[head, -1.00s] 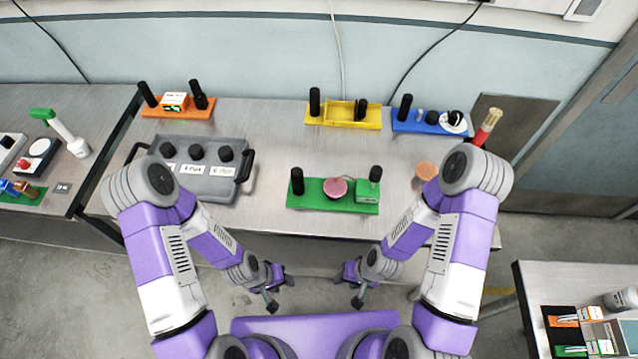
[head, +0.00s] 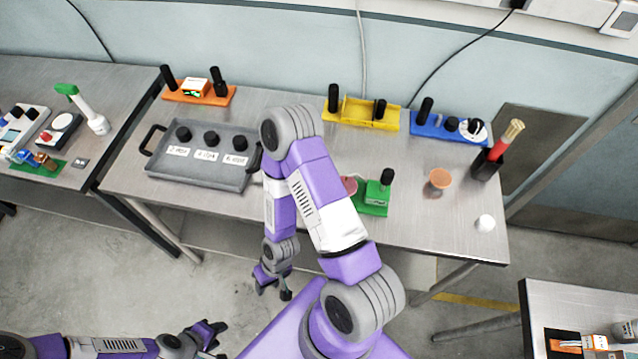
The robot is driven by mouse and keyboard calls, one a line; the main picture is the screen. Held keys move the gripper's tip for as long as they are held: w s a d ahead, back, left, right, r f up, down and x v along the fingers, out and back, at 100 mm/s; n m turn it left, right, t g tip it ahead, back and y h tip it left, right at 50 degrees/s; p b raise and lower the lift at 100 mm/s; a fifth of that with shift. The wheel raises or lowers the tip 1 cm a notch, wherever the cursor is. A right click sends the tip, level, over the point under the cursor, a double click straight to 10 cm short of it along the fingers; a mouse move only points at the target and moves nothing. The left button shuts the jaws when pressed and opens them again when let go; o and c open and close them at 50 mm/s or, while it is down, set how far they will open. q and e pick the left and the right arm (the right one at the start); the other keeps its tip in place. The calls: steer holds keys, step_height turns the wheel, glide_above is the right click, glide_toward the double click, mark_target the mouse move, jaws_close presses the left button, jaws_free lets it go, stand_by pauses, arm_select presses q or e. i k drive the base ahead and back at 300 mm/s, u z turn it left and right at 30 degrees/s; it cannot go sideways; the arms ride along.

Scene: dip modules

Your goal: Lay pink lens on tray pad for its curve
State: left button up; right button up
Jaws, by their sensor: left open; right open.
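The pink lens (head: 349,186) is a pink disc on the green module (head: 372,210) at the table's middle right. My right arm hides part of both. The grey tray (head: 200,179) lies left of it, with three black round pads (head: 211,139) in a row and a white label in front of each. The label text is too small to read surely. My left gripper (head: 211,338) is open and empty, low over the floor in front of the table. My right gripper (head: 272,287) is open and empty, also in front of the table, below the tray's right side.
An orange module (head: 195,92), a yellow module (head: 362,113) and a blue module (head: 450,129) stand along the back. An orange-topped cup (head: 438,181), a black holder (head: 486,165) and a white knob (head: 485,223) stand at the right. The table's front left is clear.

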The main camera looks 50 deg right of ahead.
mark_target(239, 140)
steer(key=u, duration=0.05)
steer(key=k, duration=0.3)
steer(key=z, duration=0.75)
